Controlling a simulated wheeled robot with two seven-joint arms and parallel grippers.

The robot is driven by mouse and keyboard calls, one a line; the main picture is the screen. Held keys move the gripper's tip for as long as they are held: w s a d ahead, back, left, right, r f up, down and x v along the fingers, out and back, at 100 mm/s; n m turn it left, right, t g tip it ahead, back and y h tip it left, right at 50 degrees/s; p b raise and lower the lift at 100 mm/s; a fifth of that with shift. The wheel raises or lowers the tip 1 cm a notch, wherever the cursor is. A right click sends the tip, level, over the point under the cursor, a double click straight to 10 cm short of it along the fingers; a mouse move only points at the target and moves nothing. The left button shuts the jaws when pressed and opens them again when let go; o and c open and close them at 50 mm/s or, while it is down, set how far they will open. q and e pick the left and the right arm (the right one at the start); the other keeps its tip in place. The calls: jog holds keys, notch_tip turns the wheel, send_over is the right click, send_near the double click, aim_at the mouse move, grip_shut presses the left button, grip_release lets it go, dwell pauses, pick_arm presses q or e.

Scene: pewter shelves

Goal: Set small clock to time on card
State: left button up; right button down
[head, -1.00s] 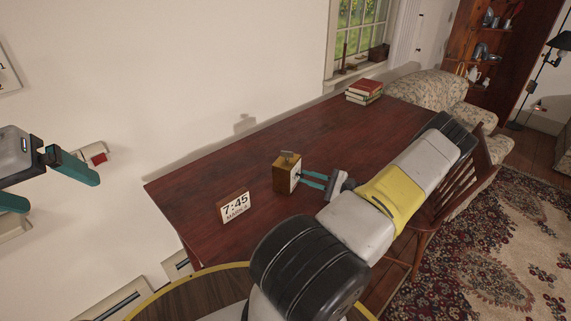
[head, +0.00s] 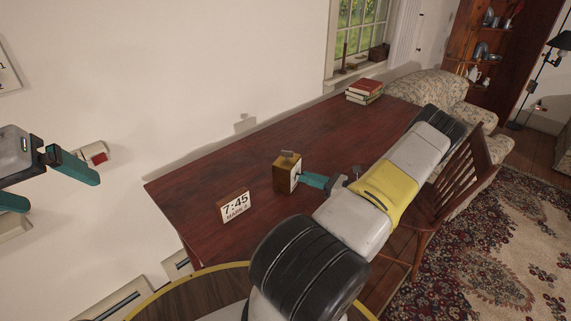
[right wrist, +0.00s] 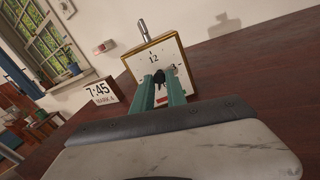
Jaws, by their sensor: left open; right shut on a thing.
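The small clock (head: 286,174) is a wooden box with a metal piece on top, standing on the dark red table. Its white face (right wrist: 141,64) shows 12 at the top and 3 at the right in the right wrist view. The card (head: 235,206) reads 7:45 above a smaller line and also shows in the right wrist view (right wrist: 101,91). My right gripper (head: 302,178) is shut at the face, its teal fingers on a black knob (right wrist: 158,76) near the centre. The fingers hide the lower face; I cannot read the hands. My left gripper (head: 62,191) is open and empty, away from the table.
The table (head: 215,170) is mostly bare around the clock. A stack of books (head: 364,92) lies at its far end. A wooden chair (head: 455,190) stands at the right side beside my right arm. A white box with a red part (head: 95,155) is on the wall.

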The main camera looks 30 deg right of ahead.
jog(key=m, duration=1.2)
jog(key=shift+s+m, duration=0.1)
jog(key=shift+m, duration=0.2)
dwell(0.4)
jog(key=c, duration=1.3)
grip_release()
jog(key=shift+c, duration=0.2)
jog(key=v, duration=0.7)
jog(key=shift+s+d, duration=0.2)
jog(key=shift+s, duration=0.1)
